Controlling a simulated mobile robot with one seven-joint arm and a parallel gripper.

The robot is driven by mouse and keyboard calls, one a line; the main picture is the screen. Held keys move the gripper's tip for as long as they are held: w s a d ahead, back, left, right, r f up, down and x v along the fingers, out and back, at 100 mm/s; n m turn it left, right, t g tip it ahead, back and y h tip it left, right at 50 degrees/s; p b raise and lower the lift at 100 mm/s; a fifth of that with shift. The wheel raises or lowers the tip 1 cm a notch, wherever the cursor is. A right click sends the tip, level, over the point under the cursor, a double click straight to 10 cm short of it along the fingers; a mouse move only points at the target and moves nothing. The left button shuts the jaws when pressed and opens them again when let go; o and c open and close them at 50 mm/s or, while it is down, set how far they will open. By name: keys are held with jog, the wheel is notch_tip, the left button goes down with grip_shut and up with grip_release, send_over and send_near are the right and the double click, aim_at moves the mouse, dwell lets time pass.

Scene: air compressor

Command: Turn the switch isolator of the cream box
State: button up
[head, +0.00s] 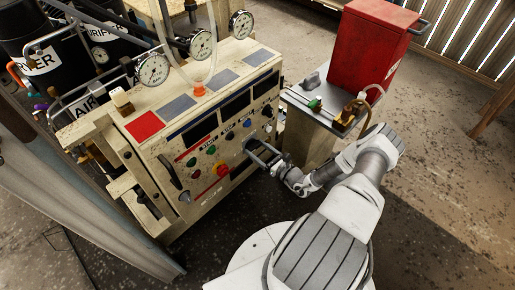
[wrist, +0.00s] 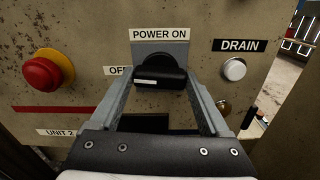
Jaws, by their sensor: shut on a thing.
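The cream box (head: 205,150) stands at the centre left in the head view, with its sloped control panel facing my arm. The switch isolator (wrist: 160,72) is a black knob on a grey plate in the wrist view, under a POWER ON label (wrist: 160,34). Its grip lies crosswise, with a white mark on its left half towards the partly hidden OFF label (wrist: 117,71). My gripper (wrist: 160,88) is shut on the knob, one grey finger at each end of the grip. In the head view my gripper (head: 262,153) reaches the panel's lower right and hides the knob.
A red emergency button (wrist: 42,74) is left of the knob, and a white DRAIN button (wrist: 234,70) is to its right. Gauges (head: 203,44) stand above the box. A red cabinet (head: 365,50) on a grey stand is at the right. The floor at the right is clear.

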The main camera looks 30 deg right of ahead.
jog(key=shift+n, duration=0.5)
jog(key=o, duration=1.2)
jog(key=p+v, duration=0.2)
jog(key=v, duration=1.5)
jog(key=shift+s, duration=0.25)
